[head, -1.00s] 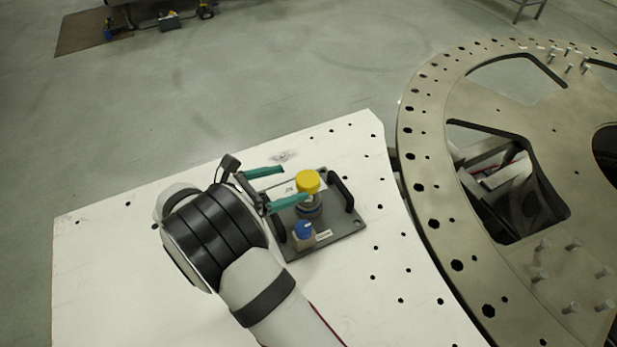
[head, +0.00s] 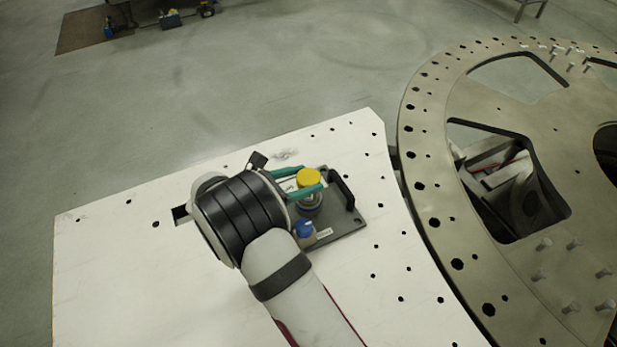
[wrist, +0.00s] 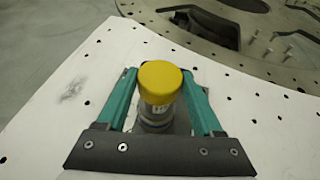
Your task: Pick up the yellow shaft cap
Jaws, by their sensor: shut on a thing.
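The yellow shaft cap (head: 309,177) sits upright on top of a cylindrical part on a dark grey base plate (head: 345,226). In the wrist view the cap (wrist: 160,82) is in the middle of the picture, with the paler cylinder below it. My gripper (head: 311,180) has its two green fingers on opposite sides of the cap and is shut on it. The fingers also flank it in the wrist view (wrist: 160,76). The finger contact on the far side is hidden in the head view.
A blue cap (head: 304,228) stands close in front, on the same base plate. A black handle (head: 342,188) rises at the plate's right side. The white table (head: 120,270) has several holes and is mostly clear. A large metal ring (head: 425,190) lies to the right.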

